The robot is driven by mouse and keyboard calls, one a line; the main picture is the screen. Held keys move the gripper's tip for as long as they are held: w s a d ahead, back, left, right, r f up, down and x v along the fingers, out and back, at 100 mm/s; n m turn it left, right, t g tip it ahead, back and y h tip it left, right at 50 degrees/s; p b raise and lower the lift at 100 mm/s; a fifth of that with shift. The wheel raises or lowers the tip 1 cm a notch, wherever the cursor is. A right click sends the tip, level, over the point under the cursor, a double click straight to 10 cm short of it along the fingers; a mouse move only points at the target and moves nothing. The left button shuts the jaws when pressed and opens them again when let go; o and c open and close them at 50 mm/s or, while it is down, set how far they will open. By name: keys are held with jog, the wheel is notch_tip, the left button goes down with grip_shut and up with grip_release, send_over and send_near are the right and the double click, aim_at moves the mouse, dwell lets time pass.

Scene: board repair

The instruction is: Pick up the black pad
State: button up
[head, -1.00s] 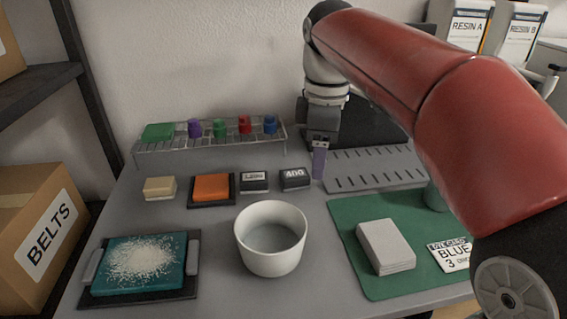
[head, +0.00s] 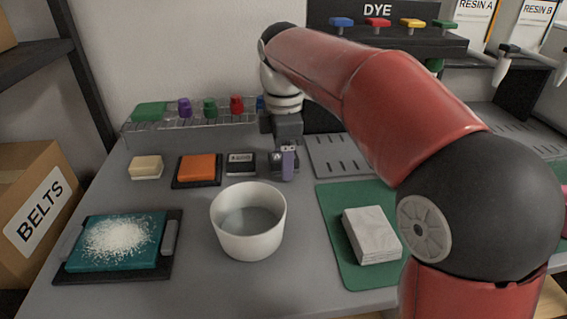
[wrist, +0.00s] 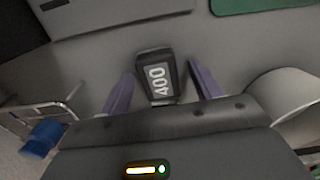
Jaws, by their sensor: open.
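A black pad with a white "400" label (wrist: 158,78) lies on the grey table and fills the middle of the wrist view. My gripper (wrist: 161,72) is open, with a purple finger on each side of this pad and a visible gap to each. In the head view my gripper (head: 287,162) is at the back of the table, and its purple finger and wrist hide most of the "400" pad (head: 276,163). A second black pad with a pale label (head: 240,163) lies just to its left.
An orange block (head: 199,168) on a black tray and a cream block (head: 146,167) lie further left. A wire rack (head: 136,134) with coloured cups stands behind. A white bowl (head: 248,240) is in front; a green mat (head: 333,234) is at right.

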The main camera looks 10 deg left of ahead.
jog(key=c, duration=1)
jog(key=shift+r, duration=0.1)
jog(key=shift+c, duration=0.2)
